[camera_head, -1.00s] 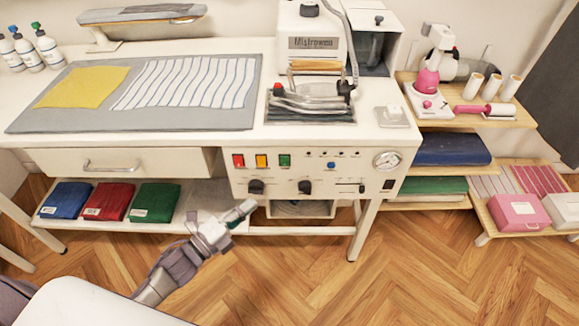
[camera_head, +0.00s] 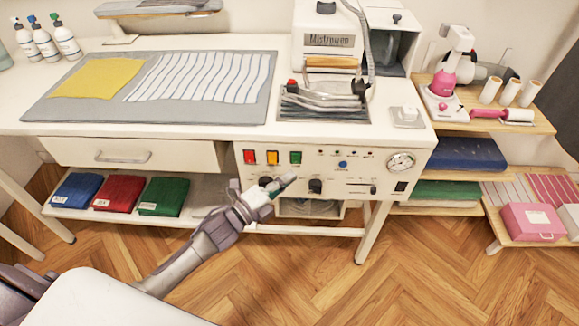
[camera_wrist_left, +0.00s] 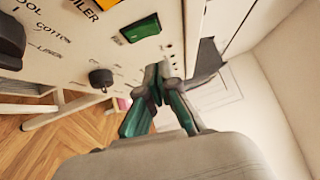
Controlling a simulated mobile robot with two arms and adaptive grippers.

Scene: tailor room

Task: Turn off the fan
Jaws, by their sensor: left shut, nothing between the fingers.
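The control panel (camera_head: 330,165) on the front of the white ironing station (camera_head: 225,150) carries a red switch (camera_head: 249,157), an orange switch (camera_head: 272,158) and a green switch (camera_head: 295,158). I cannot tell which control is the fan's. My left gripper (camera_head: 284,183) is shut and empty, close in front of the panel below the green switch. It covers part of the left black knob (camera_head: 265,181); the right knob (camera_head: 315,186) is clear. In the left wrist view, the shut fingertips (camera_wrist_left: 161,72) are beside the green switch (camera_wrist_left: 141,29) and a small black knob (camera_wrist_left: 101,78). Contact cannot be told.
A round gauge (camera_head: 400,162), a blue button (camera_head: 342,165) and a slider (camera_head: 362,187) are farther right on the panel. A drawer (camera_head: 135,154) is left of the panel. Folded cloths (camera_head: 118,193) lie on the lower shelf. The wooden floor in front is clear.

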